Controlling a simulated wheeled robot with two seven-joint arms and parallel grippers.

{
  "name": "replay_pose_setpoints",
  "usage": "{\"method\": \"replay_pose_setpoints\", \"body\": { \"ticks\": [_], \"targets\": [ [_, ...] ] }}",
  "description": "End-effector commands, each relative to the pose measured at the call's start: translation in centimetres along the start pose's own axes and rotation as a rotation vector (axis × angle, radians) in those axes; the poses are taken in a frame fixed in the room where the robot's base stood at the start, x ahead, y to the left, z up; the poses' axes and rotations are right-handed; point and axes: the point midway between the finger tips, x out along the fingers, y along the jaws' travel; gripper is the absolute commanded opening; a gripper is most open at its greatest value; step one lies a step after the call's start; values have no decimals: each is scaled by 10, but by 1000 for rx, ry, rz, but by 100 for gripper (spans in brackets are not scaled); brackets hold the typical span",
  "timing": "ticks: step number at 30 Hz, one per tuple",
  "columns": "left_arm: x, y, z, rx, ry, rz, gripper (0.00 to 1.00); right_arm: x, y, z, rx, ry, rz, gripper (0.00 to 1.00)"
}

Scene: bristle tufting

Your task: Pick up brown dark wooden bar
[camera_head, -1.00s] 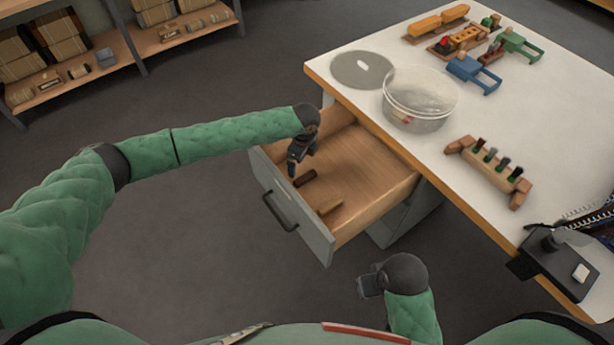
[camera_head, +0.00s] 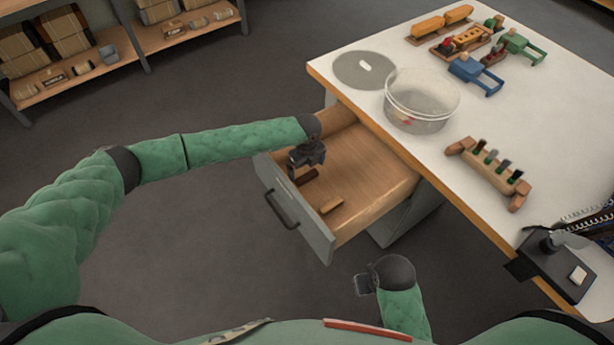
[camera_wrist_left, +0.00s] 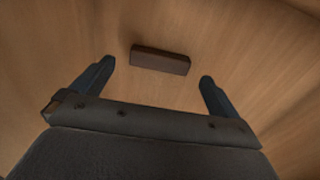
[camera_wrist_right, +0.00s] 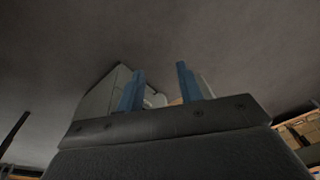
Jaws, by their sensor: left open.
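The dark brown wooden bar (camera_wrist_left: 160,60) lies on the drawer floor. In the left wrist view it is just beyond and between the fingertips. In the head view the bar (camera_head: 304,176) is partly hidden by my left gripper (camera_head: 303,162), which is inside the open drawer above it. My left gripper (camera_wrist_left: 155,82) is open and empty, its fingers spread to either side of the bar. My right gripper (camera_head: 364,285) is outside the drawer, low at the front. In the right wrist view its fingers (camera_wrist_right: 160,80) stand apart with nothing seen between them.
The open drawer (camera_head: 312,236) also holds a lighter wooden bar (camera_head: 331,205). The white table (camera_head: 440,50) bears a clear round container (camera_head: 420,108), a grey disc (camera_head: 352,72), a wooden brush block (camera_head: 492,172), clamps and a black device (camera_head: 555,265).

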Motion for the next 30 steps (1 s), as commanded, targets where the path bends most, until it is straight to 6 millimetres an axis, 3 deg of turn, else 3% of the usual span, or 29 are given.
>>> {"method": "replay_pose_setpoints", "body": {
  "ticks": [9, 19, 26, 30],
  "targets": [
    [30, 0, -1, -1, 0, 1, 100, 44, 4, 0, -1, -6, 5, 36],
    [36, 0, -1, -1, -1, 0, 100, 50, 4, 0, -1, -4, 6, 36],
    [36, 0, -1, -1, -1, 0, 57, 50, 4, 0, -1, -5, 6, 36],
    [36, 0, -1, -1, -1, 0, 57, 50, 4, 1, -2, -5, 7, 36]
  ]
}}
